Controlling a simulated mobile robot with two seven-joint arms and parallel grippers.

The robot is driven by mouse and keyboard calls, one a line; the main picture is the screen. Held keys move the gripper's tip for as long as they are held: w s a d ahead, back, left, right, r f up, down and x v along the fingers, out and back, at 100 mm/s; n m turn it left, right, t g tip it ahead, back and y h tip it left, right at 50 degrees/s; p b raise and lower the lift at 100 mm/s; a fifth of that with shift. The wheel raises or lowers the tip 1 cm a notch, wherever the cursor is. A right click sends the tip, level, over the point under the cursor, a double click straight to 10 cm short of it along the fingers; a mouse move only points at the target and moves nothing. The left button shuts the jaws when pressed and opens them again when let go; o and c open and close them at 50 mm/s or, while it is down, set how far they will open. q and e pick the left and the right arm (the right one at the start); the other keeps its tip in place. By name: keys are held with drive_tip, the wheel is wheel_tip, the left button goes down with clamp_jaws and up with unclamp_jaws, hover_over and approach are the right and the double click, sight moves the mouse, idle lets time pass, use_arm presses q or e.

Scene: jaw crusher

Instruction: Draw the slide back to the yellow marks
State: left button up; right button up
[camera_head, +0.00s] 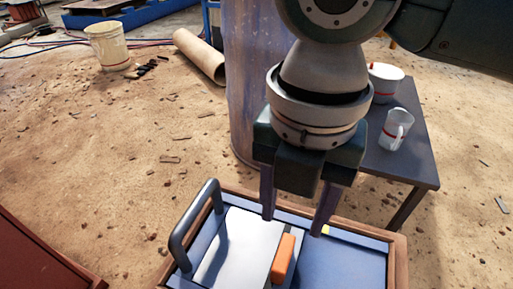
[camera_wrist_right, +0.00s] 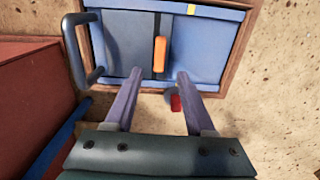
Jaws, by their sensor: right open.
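The slide (camera_head: 238,250) is a pale grey plate in a blue, brown-rimmed tray (camera_head: 399,262). A dark strip with an upright orange block (camera_head: 283,258) runs along its right edge; the block also shows in the wrist view (camera_wrist_right: 160,54). A yellow mark (camera_head: 326,230) is on the tray's far edge, right of the block, and shows at the top of the wrist view (camera_wrist_right: 191,9). Other marks cannot be made out. My right gripper (camera_head: 294,222) is open and empty above the tray, its fingertips on either side of the block's line, apart from it. My left gripper is not in view.
A dark bar handle (camera_head: 193,228) rises at the tray's left end. A dark table (camera_head: 408,158) with a white mug (camera_head: 396,130) and a white pot (camera_head: 385,80) stands behind right, beside a column (camera_head: 245,80). A red-brown box (camera_head: 40,255) is at left.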

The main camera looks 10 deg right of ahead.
sight(285, 252)
drive_tip(key=shift+w+f, duration=0.1)
drive_tip(key=shift+f, duration=0.35)
wheel_tip(285, 252, down, 9)
drive_tip(key=b, duration=0.5)
drive_tip(key=shift+a+f, duration=0.1)
drive_tip(key=shift+f, duration=0.1)
clamp_jaws()
idle(0.7)
